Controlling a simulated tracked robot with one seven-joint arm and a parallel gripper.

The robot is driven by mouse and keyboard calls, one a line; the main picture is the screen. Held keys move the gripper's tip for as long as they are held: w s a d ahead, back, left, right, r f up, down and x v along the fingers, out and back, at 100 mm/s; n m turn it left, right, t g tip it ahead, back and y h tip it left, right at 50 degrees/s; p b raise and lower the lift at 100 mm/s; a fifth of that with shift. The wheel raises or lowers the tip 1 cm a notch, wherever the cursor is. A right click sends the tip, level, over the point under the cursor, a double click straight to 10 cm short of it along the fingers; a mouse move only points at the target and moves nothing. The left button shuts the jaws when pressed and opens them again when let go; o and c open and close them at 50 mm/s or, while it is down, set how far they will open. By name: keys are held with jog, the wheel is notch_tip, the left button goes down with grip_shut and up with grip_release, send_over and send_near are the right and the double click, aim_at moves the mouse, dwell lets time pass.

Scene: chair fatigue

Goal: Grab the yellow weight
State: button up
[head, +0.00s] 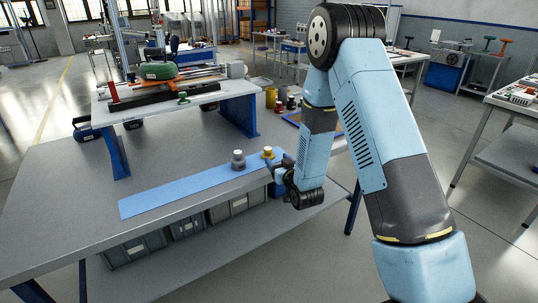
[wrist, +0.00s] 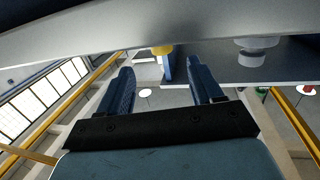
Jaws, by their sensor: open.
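The yellow weight (head: 268,153) stands upright near the right end of a blue mat (head: 185,187) on the grey workbench. In the wrist view the yellow weight (wrist: 162,50) shows beyond and between my fingers, partly cut off by a grey surface, and the picture looks upside down. My gripper (head: 283,168) is just right of the yellow weight at the bench's front edge. In the wrist view my gripper (wrist: 163,85) has its two dark blue fingers spread apart with nothing between them. Whether a finger touches the weight cannot be told.
A grey weight (head: 238,160) stands on the mat just left of the yellow one; it also shows in the wrist view (wrist: 257,50). A raised shelf (head: 165,96) with tools stands behind. Yellow and dark cans (head: 271,97) stand at the back right. The mat's left part is clear.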

aim_at(270, 150)
jog(key=shift+r+x, duration=0.2)
jog(key=shift+x, duration=3.75)
jog(key=shift+c, duration=0.4)
grip_shut()
